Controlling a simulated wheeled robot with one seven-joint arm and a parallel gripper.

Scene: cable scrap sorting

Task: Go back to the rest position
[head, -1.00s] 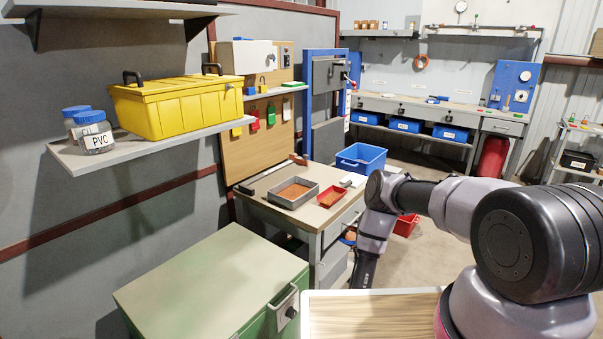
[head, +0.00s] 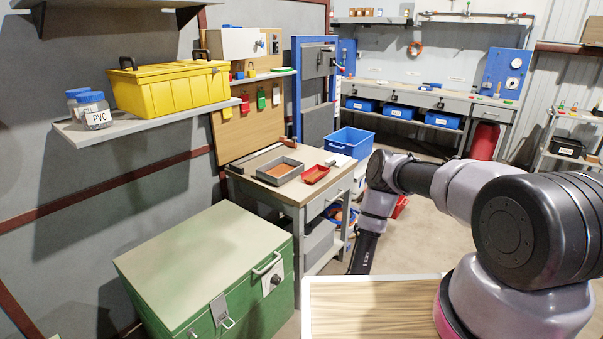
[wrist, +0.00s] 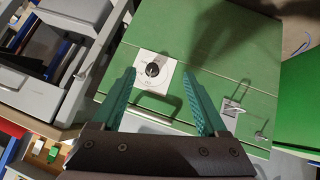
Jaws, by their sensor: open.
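My gripper shows in the wrist view (wrist: 163,105), with its two green fingers spread apart and nothing between them. Beyond the fingers is the green chest (wrist: 220,60) with a round black knob on a white plate (wrist: 153,70). In the head view my arm reaches forward from the right and bends downward, and the gripper itself is not visible there. The green chest (head: 200,265) stands at lower left in the head view, its lid shut, with a handle and a latch on its front.
A workbench (head: 325,188) with a grey tray (head: 280,171) and a red tray (head: 315,174) stands behind the chest. A blue bin (head: 350,142) is beyond it. A wall shelf (head: 150,127) holds a yellow toolbox (head: 175,88) and jars. Open floor lies right of the bench.

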